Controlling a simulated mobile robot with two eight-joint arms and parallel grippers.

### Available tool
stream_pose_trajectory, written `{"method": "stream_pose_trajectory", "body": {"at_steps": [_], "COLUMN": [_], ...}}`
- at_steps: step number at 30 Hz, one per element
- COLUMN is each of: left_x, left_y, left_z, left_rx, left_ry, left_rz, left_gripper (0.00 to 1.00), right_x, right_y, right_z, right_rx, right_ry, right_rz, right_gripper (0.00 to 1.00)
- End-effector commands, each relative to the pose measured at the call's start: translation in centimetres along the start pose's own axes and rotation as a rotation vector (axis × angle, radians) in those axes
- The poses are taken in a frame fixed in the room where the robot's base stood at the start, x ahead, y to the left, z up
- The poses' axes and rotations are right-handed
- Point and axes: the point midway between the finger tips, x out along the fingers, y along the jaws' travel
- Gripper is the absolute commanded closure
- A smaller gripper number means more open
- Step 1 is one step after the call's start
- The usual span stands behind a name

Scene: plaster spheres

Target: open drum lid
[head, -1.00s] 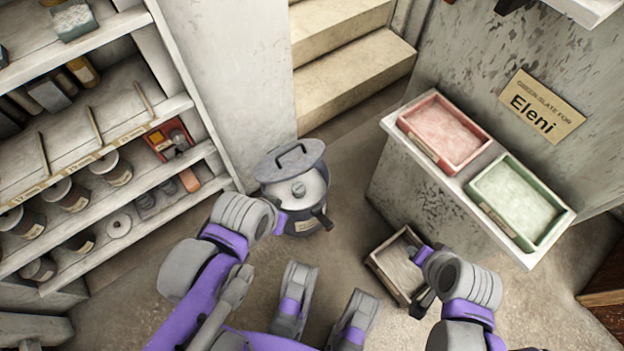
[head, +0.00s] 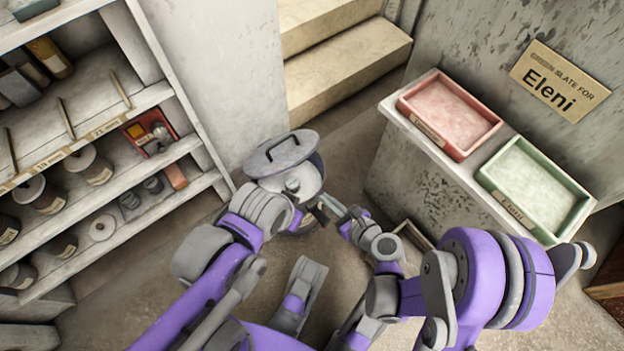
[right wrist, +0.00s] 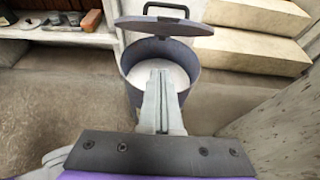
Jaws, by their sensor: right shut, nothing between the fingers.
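The drum (head: 312,180) stands on the floor left of centre in the head view, partly hidden by my arms. Its grey lid (head: 281,153), with a dark loop handle, is raised above the drum toward the back. The right wrist view shows the lid (right wrist: 163,26) apart from the rim and pale contents inside the drum (right wrist: 133,92). My right gripper (head: 334,206) is shut and empty, close to the drum's right side; in the right wrist view its fingers (right wrist: 159,74) overlap the drum's opening. My left gripper (head: 298,220) is beside the drum's front, its fingers mostly hidden.
Shelves with jars (head: 40,194) stand at the left. Steps (head: 345,65) rise behind the drum. A ledge at the right holds a red tray (head: 450,115) and a green tray (head: 535,190). A crate (head: 412,238) on the floor is mostly hidden by my right arm.

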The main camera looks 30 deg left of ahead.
Motion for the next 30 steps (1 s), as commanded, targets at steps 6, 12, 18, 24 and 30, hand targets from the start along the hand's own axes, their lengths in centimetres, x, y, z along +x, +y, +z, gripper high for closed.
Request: {"method": "stream_pose_trajectory", "body": {"at_steps": [6, 12, 18, 24, 30], "left_x": [-1.1, -1.6, -0.9, -0.8, -0.8], "left_y": [0.0, 0.0, 0.0, 0.0, 0.0], "left_z": [-0.2, -0.3, -0.2, -0.1, -0.1], "left_rx": [0.000, 0.000, 0.000, 0.000, 0.000], "left_ry": [-0.001, -0.001, -0.001, -0.001, -0.001], "left_rz": [0.000, 0.000, 0.000, 0.000, 0.000], "left_gripper": [1.00, 1.00, 1.00, 1.00, 1.00], "right_x": [2.9, 6.7, 10.0, 10.5, 10.6], "right_y": [0.1, 0.2, 0.1, 0.1, 0.1], "right_z": [0.1, 0.0, 0.7, 3.2, 3.9], "right_rx": [0.002, -0.001, 0.000, -0.002, 0.000], "right_ry": [-0.003, -0.003, -0.003, -0.002, -0.002], "right_rz": [0.001, 0.004, 0.001, 0.000, -0.001], "right_gripper": [1.00, 1.00, 1.00, 1.00, 1.00]}}
